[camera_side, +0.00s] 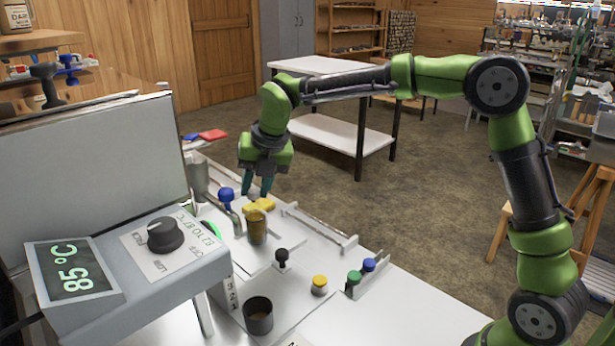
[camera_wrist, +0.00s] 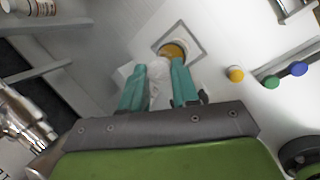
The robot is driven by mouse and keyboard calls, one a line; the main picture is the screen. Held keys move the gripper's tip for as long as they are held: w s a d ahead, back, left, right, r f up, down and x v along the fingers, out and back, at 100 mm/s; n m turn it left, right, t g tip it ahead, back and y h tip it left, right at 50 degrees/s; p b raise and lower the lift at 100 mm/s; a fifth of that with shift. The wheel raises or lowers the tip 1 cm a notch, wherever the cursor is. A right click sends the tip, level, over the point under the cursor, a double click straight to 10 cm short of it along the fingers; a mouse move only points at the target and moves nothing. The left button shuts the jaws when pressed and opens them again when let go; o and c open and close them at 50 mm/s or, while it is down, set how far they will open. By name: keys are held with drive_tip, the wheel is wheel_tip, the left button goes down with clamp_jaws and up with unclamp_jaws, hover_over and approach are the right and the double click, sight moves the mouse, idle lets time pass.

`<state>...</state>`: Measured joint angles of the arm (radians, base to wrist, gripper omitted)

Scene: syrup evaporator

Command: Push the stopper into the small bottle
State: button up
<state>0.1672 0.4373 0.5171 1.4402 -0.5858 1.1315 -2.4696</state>
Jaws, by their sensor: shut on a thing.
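My gripper (camera_side: 259,192) points down at the back of the white bench in the side view, close behind and above an amber-filled clear glass (camera_side: 257,228). In the wrist view its teal fingers (camera_wrist: 158,88) are shut on a pale whitish piece (camera_wrist: 157,80), partly hidden between them. I cannot tell whether this piece is the stopper. Just ahead of the fingertips, a round amber opening (camera_wrist: 173,49) shows inside a grey square border. A black-knobbed piece (camera_side: 282,256) stands on the bench to the right of the glass. I cannot tell for certain which vessel is the small bottle.
A yellow cap (camera_side: 319,284) and green (camera_side: 354,277) and blue (camera_side: 369,264) caps lie right. A dark cup (camera_side: 258,315) stands in front. A blue-handled tap (camera_side: 226,194) is beside my gripper. The control box (camera_side: 150,265) reads 85 °C. A yellow object (camera_side: 264,204) lies below the fingers.

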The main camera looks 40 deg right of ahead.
drive_tip(key=shift+f, duration=0.25)
drive_tip(key=shift+c, duration=0.3)
idle(0.5)
drive_tip(key=o, duration=1.4)
drive_tip(key=shift+o, duration=0.2)
drive_tip(key=shift+r, duration=0.15)
drive_tip(key=shift+r, duration=1.9)
drive_tip(key=shift+r, duration=0.1)
drive_tip(key=shift+r, duration=2.4)
